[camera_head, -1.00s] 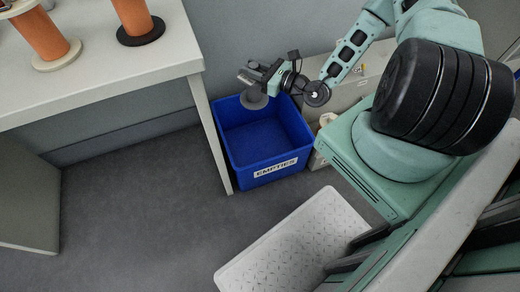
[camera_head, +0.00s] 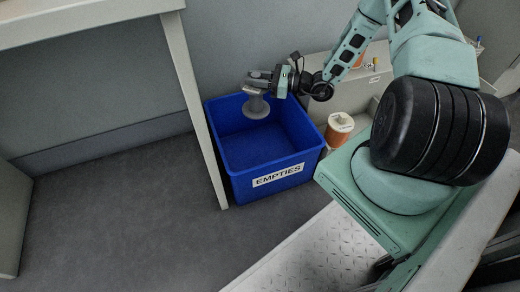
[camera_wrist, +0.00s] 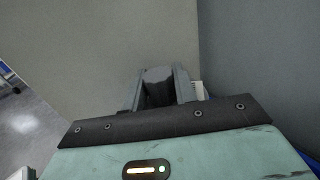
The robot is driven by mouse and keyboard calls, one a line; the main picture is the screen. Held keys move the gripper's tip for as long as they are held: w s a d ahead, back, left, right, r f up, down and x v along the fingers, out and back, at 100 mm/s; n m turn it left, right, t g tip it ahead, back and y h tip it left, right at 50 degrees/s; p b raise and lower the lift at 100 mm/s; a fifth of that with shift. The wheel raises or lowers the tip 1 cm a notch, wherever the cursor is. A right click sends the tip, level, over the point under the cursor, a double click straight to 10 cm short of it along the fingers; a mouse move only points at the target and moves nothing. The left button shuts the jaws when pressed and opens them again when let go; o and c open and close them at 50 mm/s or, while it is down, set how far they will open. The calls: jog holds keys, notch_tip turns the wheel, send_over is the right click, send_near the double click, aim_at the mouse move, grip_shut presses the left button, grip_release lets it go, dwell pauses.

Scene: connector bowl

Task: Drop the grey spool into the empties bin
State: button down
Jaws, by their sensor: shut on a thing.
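The grey spool (camera_head: 256,104) hangs from my gripper (camera_head: 257,82) at the back of the blue empties bin (camera_head: 228,158) in the head view. My gripper is shut on the spool's upper part, and the spool's lower flange shows over the bin's opening. I cannot tell exactly how far it is below the rim. The bin stands on the floor with an "EMPTIES" label on its front, and its visible inside looks bare. In the wrist view the gripper's fingers (camera_wrist: 158,88) show, with a dark grey shape between them.
A white table (camera_head: 75,18) with a leg (camera_head: 193,110) stands close left of the bin. An orange spool with a pale flange (camera_head: 340,123) stands right of the bin, beside a low beige box (camera_head: 375,82). Grey floor is clear at front left.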

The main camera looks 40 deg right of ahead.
jog(key=shift+f+b, duration=2.3)
jog(key=shift+f, duration=0.4)
jog(key=shift+r, duration=0.1)
jog(key=c, duration=1)
grip_release()
jog(key=shift+c, duration=0.2)
jog(key=p+v, duration=0.5)
jog(key=v, duration=1.2)
jog(key=shift+s+d+p, duration=0.15)
jog(key=shift+d+p, duration=0.05)
jog(key=shift+p, duration=0.1)
jog(key=shift+a, duration=0.1)
